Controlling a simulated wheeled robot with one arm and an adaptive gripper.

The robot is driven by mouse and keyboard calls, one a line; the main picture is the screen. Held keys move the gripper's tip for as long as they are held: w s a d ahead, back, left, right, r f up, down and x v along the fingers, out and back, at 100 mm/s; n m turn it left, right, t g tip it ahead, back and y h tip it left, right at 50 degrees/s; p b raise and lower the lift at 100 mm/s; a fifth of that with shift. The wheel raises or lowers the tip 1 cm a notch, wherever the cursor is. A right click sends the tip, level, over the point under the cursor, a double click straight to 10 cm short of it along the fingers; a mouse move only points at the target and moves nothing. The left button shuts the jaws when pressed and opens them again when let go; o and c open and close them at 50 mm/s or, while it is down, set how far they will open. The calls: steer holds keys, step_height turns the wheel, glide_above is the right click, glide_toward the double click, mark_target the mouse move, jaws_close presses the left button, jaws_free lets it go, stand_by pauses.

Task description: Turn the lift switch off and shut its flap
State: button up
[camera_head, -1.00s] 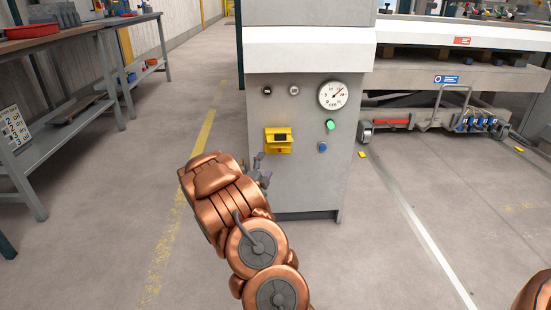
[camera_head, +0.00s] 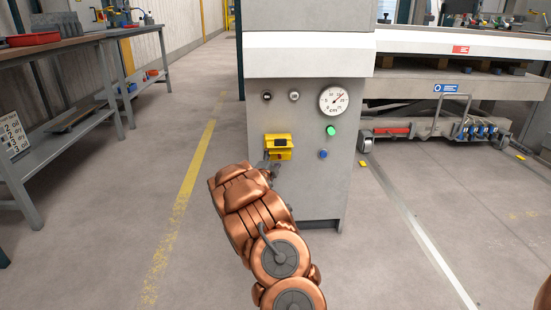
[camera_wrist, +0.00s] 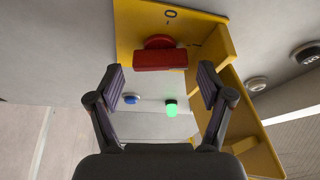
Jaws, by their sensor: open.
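The yellow switch box (camera_head: 278,140) is on the grey machine's front panel. The wrist view shows its yellow back plate (camera_wrist: 128,38) with a red switch handle (camera_wrist: 160,58) and a "0" mark beside it. A yellow flap (camera_wrist: 255,125) stands open, sticking out from the box on the right of that view. My gripper (camera_head: 272,168) is just below the box in the head view, partly hidden by my wrist. In the wrist view my gripper (camera_wrist: 162,84) is open and empty, its fingers apart on either side of the view towards the handle. I see no contact.
A workbench (camera_head: 75,42) stands at the left. The floor between bench and machine is clear.

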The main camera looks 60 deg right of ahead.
steer(key=shift+x, duration=1.1)
steer(key=c, duration=0.9)
